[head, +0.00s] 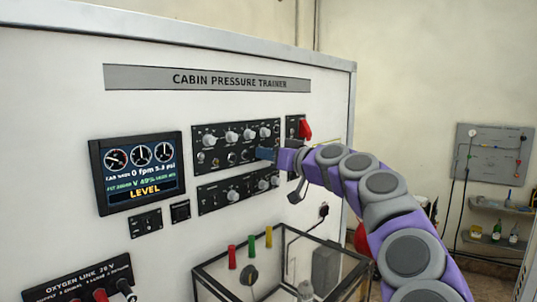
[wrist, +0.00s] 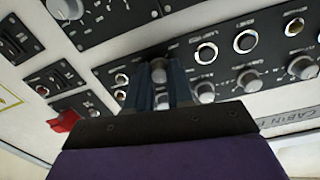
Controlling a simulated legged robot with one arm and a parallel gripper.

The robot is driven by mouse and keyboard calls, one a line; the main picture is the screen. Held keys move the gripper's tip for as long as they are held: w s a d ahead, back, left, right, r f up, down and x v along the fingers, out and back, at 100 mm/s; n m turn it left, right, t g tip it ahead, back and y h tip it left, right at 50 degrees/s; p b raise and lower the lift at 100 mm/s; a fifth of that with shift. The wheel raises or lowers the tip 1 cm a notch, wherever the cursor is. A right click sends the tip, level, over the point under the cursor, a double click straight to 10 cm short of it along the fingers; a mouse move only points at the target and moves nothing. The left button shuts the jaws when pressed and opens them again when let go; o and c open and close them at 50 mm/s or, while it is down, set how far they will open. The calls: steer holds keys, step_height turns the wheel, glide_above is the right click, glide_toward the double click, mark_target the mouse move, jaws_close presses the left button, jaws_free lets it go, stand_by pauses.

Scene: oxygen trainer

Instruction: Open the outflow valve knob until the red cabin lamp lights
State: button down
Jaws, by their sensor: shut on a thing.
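My gripper (wrist: 160,85) is shut on a small grey knob (wrist: 158,70), with one finger on each side of it. Its lettering is too small to read, so I cannot confirm from a label that it is the outflow valve. The knob sits at the right end of the lower row on the black upper panel (head: 222,132). In the head view my gripper (head: 266,153) hides it. Small round indicators (head: 232,157) show left of my gripper; I see none clearly glowing red.
A display (head: 140,170) at left reads 0 fpm, 5.3 psi and LEVEL. A red guarded switch (head: 305,129) sits right of the panel, near my wrist. A second knob panel (head: 238,190) lies just below. A glass-sided case (head: 280,268) stands below my arm.

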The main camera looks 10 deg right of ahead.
steer(key=m+p, duration=0.4)
steer(key=m, duration=0.2)
steer(key=m+p, duration=0.5)
steer(key=shift+d+r+m+g, duration=0.1)
steer(key=shift+r+m+g, duration=0.1)
steer(key=shift+m+g, duration=0.15)
steer(key=shift+f+m+p, duration=0.1)
steer(key=shift+m+p, duration=0.15)
steer(key=shift+p, duration=0.05)
steer(key=c, duration=1)
jaws_free()
steer(key=shift+w+d+f, duration=0.1)
steer(key=shift+w, duration=0.05)
steer(key=shift+c, duration=0.2)
steer(key=shift+o, duration=0.2)
steer(key=shift+s, duration=0.2)
steer(key=b+v, duration=0.1)
steer(key=v, duration=1.6)
steer(key=shift+d+f, duration=0.15)
steer(key=shift+d, duration=0.1)
